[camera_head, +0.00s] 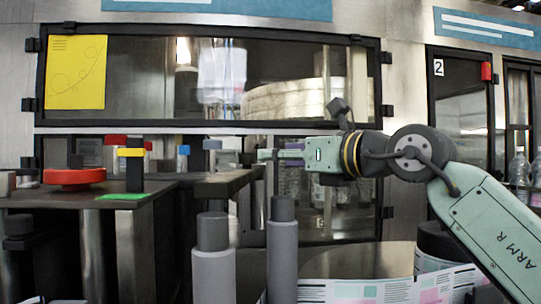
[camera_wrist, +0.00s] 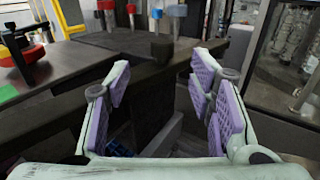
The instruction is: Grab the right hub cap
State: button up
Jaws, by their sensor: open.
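My gripper (camera_head: 268,155) is open and empty, pointing left in the head view. In the wrist view its purple-padded fingers (camera_wrist: 165,95) stand wide apart. No part is clearly marked as the right hub cap. A small blue-grey cap (camera_head: 212,145) is at the back of the dark table.
Several red- and blue-topped posts stand behind. Two grey cylinders (camera_head: 212,265) (camera_head: 282,255) rise in front. A windowed machine wall (camera_head: 310,128) stands behind.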

aim_at(435, 242)
jog(key=k+l, duration=0.8)
jog(key=l, duration=0.1)
